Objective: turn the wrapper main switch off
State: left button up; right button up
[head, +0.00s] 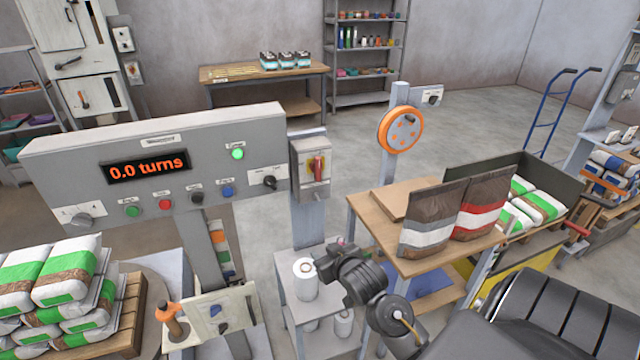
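The wrapper main switch is a grey box (310,168) with a red rotary handle (317,166), mounted on a post at the right end of the wrapper panel (60,160). The handle looks roughly upright. The panel display (148,165) reads "0.0 turns" and a green lamp (238,154) is lit. My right gripper (328,260) is below the switch box, apart from it, in front of the post and beside a white roll. Its fingers are dark and small, so I cannot tell whether they are open. My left gripper is out of view.
A small stand (285,262) holds white rolls (305,279) close to my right gripper. A wooden table (425,262) with brown bags (432,222) is to the right. A pallet of filled sacks (60,275) is at the left. The space directly before the switch is clear.

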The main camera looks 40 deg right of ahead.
aim_at(319, 165)
jog(key=w+d+r+m+t+h, duration=0.1)
jog(key=w+d+r+t+h, duration=0.1)
jog(key=w+d+r, duration=0.3)
jog(key=w+d+r+m+t+h, duration=0.1)
jog(key=w+d+r+m+t, duration=0.15)
jog(key=d+r, duration=0.4)
jog(key=shift+n, duration=0.45)
jog(key=w+p, duration=0.1)
jog(key=w, duration=0.2)
jog(key=w+d+r+p, duration=0.1)
jog(key=w, duration=0.2)
jog(key=w+p, duration=0.1)
jog(key=w, duration=0.2)
jog(key=shift+w+d+r, duration=0.15)
jog(key=shift+w+d, duration=0.05)
jog(key=shift+w, duration=0.15)
jog(key=shift+w+d, duration=0.2)
jog(key=shift+w, duration=0.35)
jog(key=shift+s, duration=0.1)
grip_shut()
